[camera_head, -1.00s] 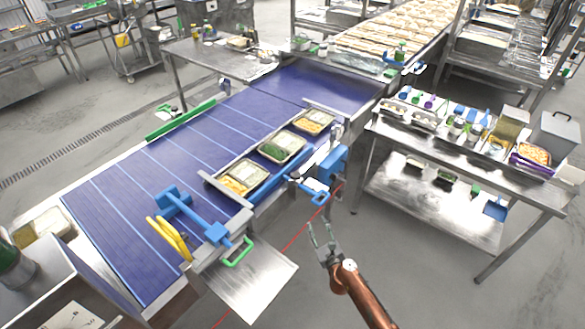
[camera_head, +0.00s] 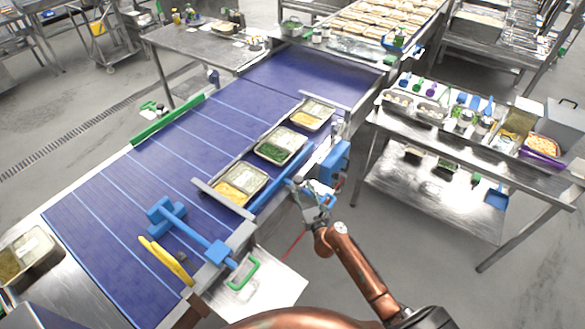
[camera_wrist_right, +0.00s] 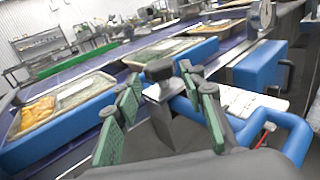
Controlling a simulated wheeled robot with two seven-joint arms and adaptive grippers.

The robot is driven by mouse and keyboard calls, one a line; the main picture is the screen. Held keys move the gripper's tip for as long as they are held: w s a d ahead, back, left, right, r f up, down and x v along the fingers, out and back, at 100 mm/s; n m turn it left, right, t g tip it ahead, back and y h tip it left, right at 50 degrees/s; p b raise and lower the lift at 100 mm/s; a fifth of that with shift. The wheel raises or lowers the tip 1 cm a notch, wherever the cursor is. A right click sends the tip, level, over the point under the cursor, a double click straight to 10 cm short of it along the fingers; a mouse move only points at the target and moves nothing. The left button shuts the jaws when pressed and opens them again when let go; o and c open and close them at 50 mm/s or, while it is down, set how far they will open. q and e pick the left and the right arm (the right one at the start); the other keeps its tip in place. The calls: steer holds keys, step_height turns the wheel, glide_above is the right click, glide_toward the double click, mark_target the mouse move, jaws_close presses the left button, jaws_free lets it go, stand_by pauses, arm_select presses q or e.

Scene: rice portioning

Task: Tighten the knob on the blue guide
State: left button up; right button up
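The blue guide (camera_head: 283,182) is a long bar along the conveyor's near side; in the right wrist view it (camera_wrist_right: 60,135) runs beside the food trays. A black knob (camera_wrist_right: 159,70) on a metal bracket stands by the guide in the right wrist view. My right gripper (camera_head: 312,197) is at the conveyor edge by the guide. In the wrist view its green-padded fingers (camera_wrist_right: 162,84) are apart, one on each side of the knob, with no contact visible. How deep the knob sits between them is unclear. My left gripper is out of view.
Trays of food (camera_head: 280,145) stand in a row on the purple conveyor (camera_head: 150,185) beside the guide. A blue box (camera_head: 335,163) is mounted just right of the gripper. A steel table (camera_head: 470,155) stands to the right, with open floor between.

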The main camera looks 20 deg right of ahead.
mark_target(300, 183)
steer(key=w, duration=0.5)
steer(key=shift+w+d+b, duration=0.15)
steer(key=shift+d+b, duration=0.1)
steer(key=shift+b, duration=0.05)
steer(key=w, duration=0.3)
steer(key=w+b, duration=0.1)
steer(key=w, duration=0.1)
steer(key=shift+w+d, duration=0.1)
steer(key=shift+d, duration=0.25)
steer(key=shift+r, duration=0.1)
steer(key=shift+c, duration=0.9)
steer(key=c, duration=0.8)
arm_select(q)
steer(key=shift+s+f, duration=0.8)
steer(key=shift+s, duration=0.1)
arm_select(e)
jaws_close()
